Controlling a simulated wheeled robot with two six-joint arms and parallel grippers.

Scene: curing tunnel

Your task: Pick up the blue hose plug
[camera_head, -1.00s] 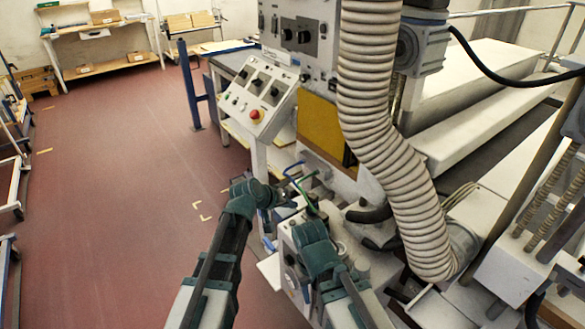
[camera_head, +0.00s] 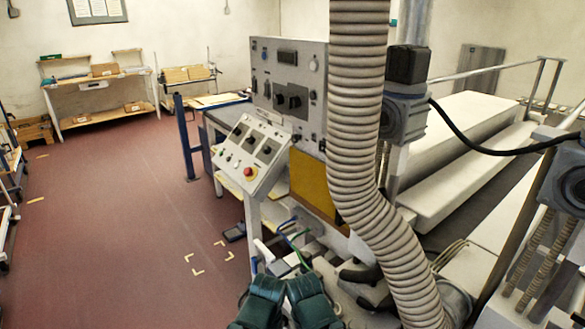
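I cannot make out the blue plug itself at this size. Two teal links of my arms show side by side at the bottom edge, left and right of each other, below the hoses. The fingers of my left and right grippers do not show, so I cannot see whether they hold anything.
A sloped control panel (camera_head: 252,151) with a red button stands above the hoses. A thick ribbed duct (camera_head: 362,150) hangs to the right and hides part of the machine. Shelves stand at the back wall.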

